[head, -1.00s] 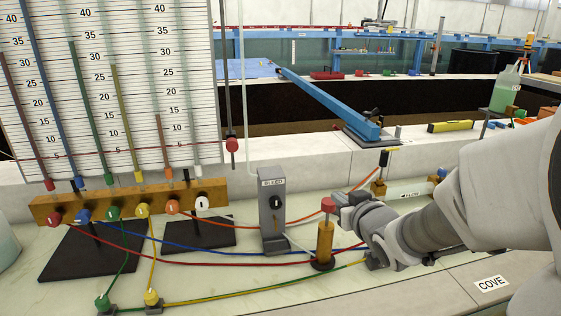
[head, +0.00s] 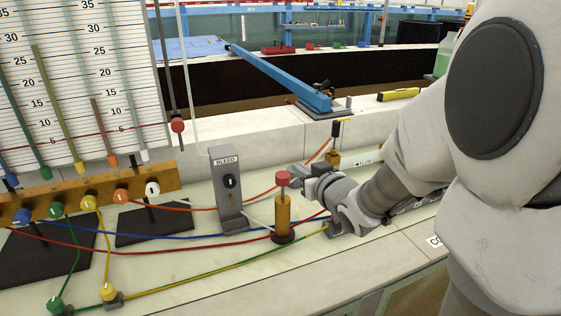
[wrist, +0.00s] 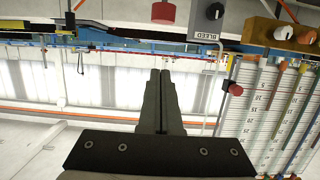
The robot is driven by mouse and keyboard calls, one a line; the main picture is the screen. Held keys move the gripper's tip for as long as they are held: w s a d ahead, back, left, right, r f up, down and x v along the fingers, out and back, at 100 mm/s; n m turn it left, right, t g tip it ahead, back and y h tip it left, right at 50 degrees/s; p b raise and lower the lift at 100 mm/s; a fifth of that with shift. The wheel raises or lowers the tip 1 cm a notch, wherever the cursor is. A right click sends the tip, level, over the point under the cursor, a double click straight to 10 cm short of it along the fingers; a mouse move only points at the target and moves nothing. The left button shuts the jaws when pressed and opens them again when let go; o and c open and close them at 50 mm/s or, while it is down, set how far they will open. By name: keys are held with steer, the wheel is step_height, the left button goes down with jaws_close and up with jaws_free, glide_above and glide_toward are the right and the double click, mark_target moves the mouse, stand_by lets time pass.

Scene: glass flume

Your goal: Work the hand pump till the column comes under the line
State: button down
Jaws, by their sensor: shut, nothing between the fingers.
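The hand pump is a brass cylinder (head: 283,216) with a red knob (head: 283,178) on top, standing upright on a dark base. My gripper (head: 296,172) is shut and empty, just right of the red knob; I cannot tell if it touches. In the wrist view the closed fingers (wrist: 160,72) point toward the red knob (wrist: 163,12), with a gap in the picture. The gauge board (head: 110,75) carries coloured columns and a thin red line across it. The yellow (head: 55,105) and orange columns (head: 102,128) top out above that line. The white-capped tube's level is unclear.
The grey BLEED post (head: 228,190) with a black knob stands left of the pump. Coloured hoses (head: 165,236) run along the bench around the pump base. A yellow-handled valve (head: 335,140) stands behind my gripper. A red slider (head: 177,125) is beside the board.

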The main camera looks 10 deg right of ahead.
glide_above(283, 178)
steer(key=s, duration=0.1)
step_height(283, 178, down, 2)
steer(key=f, duration=0.1)
steer(key=f+b, duration=0.1)
steer(key=f, duration=0.2)
steer(key=shift+w+d+f+b, duration=0.1)
steer(key=shift+w+d+b, duration=0.05)
steer(key=shift+d+b, duration=0.2)
steer(key=shift+f, duration=0.1)
